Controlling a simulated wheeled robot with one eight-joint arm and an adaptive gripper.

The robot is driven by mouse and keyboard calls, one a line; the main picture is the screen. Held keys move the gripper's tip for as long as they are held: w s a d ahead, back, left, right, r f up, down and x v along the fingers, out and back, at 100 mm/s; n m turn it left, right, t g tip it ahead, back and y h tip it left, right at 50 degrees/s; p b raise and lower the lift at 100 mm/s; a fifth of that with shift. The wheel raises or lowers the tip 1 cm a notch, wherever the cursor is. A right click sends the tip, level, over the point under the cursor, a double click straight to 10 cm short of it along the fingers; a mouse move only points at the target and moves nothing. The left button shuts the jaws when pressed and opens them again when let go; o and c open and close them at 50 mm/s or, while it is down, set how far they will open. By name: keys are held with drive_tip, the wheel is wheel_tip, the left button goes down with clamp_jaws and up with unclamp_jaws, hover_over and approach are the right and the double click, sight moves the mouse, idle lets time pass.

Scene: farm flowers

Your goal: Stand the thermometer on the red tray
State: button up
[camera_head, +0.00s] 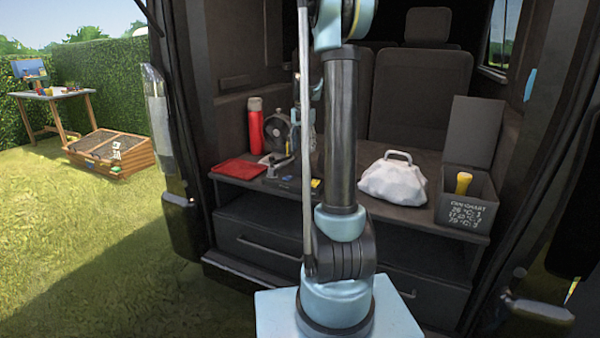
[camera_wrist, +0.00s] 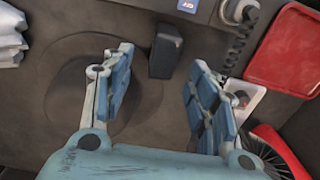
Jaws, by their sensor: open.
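The red tray (camera_head: 238,168) lies flat at the left end of the van's shelf; in the wrist view it shows at the upper right (camera_wrist: 288,52). I cannot pick out the thermometer for certain. A dark block (camera_wrist: 166,50) stands just beyond my fingertips in the wrist view, but I cannot tell whether it is the thermometer. My gripper (camera_wrist: 158,78) is open, with its blue padded fingers apart and nothing between them. It is to the left of the tray in the wrist view. In the head view my arm hides most of the gripper.
A red flask (camera_head: 255,125) and a small fan (camera_head: 277,131) stand behind the tray. A white bag (camera_head: 394,181) and an open dark box (camera_head: 467,192) holding a yellow-topped item are at the right. A coiled cord (camera_wrist: 238,42) runs between gripper and tray.

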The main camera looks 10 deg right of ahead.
sight(303, 158)
wheel_tip(303, 158, down, 6)
drive_tip(key=shift+r, duration=0.1)
drive_tip(key=f, duration=0.2)
drive_tip(key=a+f, duration=0.1)
drive_tip(key=f, duration=0.1)
drive_tip(key=shift+f, duration=0.75)
drive_tip(key=shift+c, duration=0.3)
clamp_jaws()
drive_tip(key=shift+r, duration=0.15)
